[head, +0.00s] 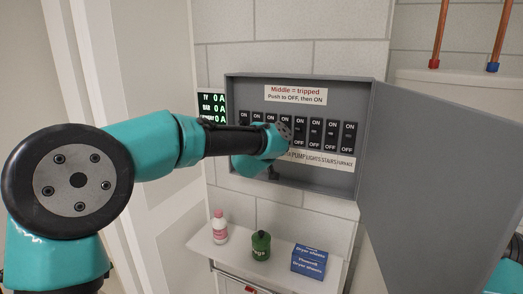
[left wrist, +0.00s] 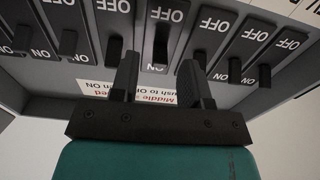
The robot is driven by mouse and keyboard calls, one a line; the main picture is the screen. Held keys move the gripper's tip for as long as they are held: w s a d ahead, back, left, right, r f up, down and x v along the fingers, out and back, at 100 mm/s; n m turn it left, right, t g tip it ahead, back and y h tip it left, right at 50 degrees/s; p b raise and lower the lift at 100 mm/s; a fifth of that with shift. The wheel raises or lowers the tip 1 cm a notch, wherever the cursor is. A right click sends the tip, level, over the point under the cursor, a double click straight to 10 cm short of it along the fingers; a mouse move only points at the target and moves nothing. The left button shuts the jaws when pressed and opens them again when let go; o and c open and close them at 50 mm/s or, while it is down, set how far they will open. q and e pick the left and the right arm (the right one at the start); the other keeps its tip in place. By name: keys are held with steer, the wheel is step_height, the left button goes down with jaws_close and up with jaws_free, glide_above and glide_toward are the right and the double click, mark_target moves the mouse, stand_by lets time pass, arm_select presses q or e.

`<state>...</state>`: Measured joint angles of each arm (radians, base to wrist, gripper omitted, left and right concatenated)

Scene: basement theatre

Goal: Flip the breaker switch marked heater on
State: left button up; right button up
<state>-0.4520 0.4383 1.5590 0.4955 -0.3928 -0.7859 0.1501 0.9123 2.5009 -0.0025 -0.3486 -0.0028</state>
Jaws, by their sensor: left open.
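The grey breaker box (head: 232,92) hangs on the wall with a row of several black switches (head: 316,132), ON above and OFF below. The label strip (head: 325,160) shows PUMP, LIGHTS, STAIRS and FURNACE; its left part is hidden behind my gripper, and I cannot read a heater label. My left gripper (head: 287,131) is at the middle of the row. In the left wrist view, upside down, its open fingers (left wrist: 158,70) stand either side of one switch lever (left wrist: 162,42), which sits nearer its OFF lettering than its neighbours do. Contact is unclear. My right gripper is out of view.
The box door (head: 440,175) stands open to the right. A sign (head: 296,95) reads "Middle = tripped, Push to OFF, then ON". A display (head: 212,107) shows 0 A lines.

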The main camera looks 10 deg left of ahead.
arm_select(q)
steer(key=v, duration=1.5)
steer(key=shift+s+a+f, duration=0.1)
steer(key=shift+f, duration=0.1)
step_height(320, 180, down, 6)
steer(key=w+t+h, duration=0.1)
steer(key=w+t, duration=0.1)
steer(key=t, duration=0.2)
steer(key=shift+d, duration=0.3)
steer(key=shift+r, duration=0.1)
steer(key=x, duration=1.7)
steer(key=shift+w+d+r, duration=0.1)
steer(key=shift+r, duration=0.15)
